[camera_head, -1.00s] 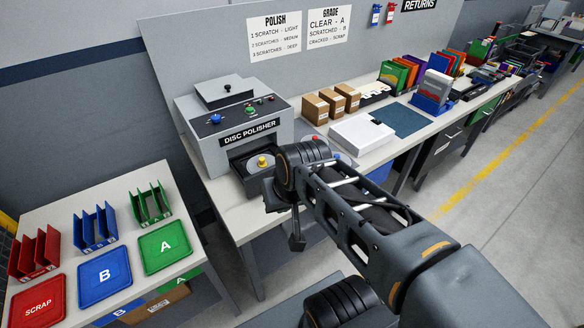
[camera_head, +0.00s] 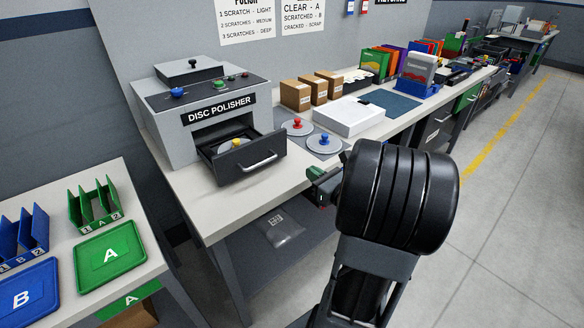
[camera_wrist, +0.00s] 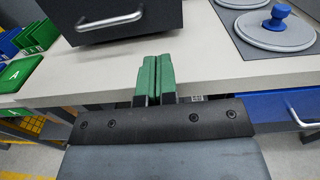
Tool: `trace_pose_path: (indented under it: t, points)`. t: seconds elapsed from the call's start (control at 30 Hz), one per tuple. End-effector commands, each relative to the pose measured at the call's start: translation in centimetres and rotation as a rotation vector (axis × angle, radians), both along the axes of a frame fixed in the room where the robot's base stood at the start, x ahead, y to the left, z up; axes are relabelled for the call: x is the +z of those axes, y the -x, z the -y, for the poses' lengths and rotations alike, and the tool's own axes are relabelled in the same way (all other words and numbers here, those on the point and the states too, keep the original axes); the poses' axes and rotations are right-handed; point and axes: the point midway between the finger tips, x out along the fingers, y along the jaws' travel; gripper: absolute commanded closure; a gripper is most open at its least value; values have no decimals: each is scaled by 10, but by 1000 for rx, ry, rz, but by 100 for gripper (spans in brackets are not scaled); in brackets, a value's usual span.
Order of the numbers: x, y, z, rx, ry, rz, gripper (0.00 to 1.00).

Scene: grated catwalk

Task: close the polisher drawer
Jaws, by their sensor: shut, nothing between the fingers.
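The disc polisher (camera_head: 165,128) is a grey machine on the bench, with its name on a black label. Its dark drawer (camera_head: 232,176) stands pulled out at the front, with a silver bar handle (camera_head: 259,162). A disc with a yellow knob (camera_head: 236,143) lies inside the drawer. In the wrist view the drawer front (camera_wrist: 150,18) and its handle (camera_wrist: 110,20) are at the top left. My gripper (camera_wrist: 155,62) has green fingertips held together, empty, in front of and below the drawer, apart from it. In the head view my wrist partly hides the gripper (camera_head: 314,176).
Discs with red (camera_head: 297,123) and blue knobs (camera_head: 324,140) lie on a grey mat right of the drawer. A white box (camera_head: 348,116) and cardboard boxes (camera_head: 296,95) stand beyond. The sorting table with trays (camera_head: 110,256) is at left. The floor at right is clear.

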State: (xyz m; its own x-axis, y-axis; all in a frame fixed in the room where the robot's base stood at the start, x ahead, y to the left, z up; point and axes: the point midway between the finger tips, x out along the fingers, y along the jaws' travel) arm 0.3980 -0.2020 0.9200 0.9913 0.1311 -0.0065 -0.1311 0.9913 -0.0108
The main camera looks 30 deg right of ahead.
Motion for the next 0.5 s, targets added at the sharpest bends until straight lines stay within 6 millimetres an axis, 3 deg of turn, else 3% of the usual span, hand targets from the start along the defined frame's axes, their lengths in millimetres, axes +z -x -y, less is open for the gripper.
trace_pose_path:
  t: [0.17,0.5]
  points:
    - [-2,-22,1,-16,-16,7,100]
    - [-1,-86,-6,-14,-12,6,100]
